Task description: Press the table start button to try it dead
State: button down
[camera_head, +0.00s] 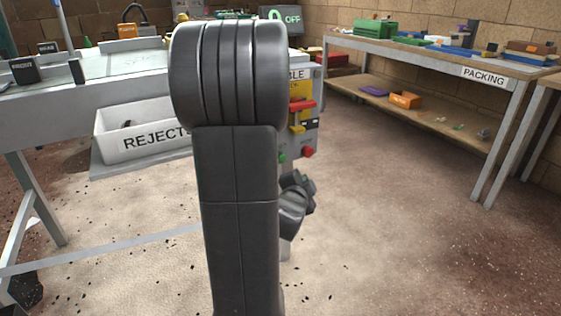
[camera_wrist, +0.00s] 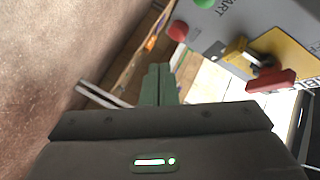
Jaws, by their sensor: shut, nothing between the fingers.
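The grey table control box (camera_head: 313,130) stands right of my arm in the head view, partly hidden by it. Its green button (camera_head: 282,157) shows low on its face, with a red button (camera_head: 308,152) to the right. In the wrist view the green button (camera_wrist: 203,3) is cut by the top edge beside lettering that reads "START" in part; the red button (camera_wrist: 178,31) is nearer my fingers. My gripper (camera_wrist: 159,72) is shut and empty, its green fingers together. The fingertips appear apart from both buttons; the exact gap is unclear.
A red lever (camera_head: 302,105) on a yellow plate sits above the buttons. A display (camera_head: 281,15) reads "0 OFF". A white rejects bin (camera_head: 143,127) sits left under the grey table (camera_head: 50,105). A packing bench (camera_head: 430,57) stands right, with open floor before it.

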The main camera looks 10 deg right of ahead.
jog(key=w+a+p, duration=0.3)
jog(key=w, duration=0.5)
jog(key=shift+w+p, duration=0.15)
jog(key=shift+p, duration=0.15)
jog(key=shift+w, duration=0.1)
dwell(2.0)
jog(key=shift+w+a, duration=0.15)
jog(key=shift+w, duration=0.15)
jog(key=shift+w+a, duration=0.15)
jog(key=shift+w, duration=0.3)
dwell(0.6)
dwell(0.4)
jog(key=shift+s+d+b, duration=0.3)
jog(key=shift+s+b, duration=0.35)
jog(key=shift+s, duration=0.25)
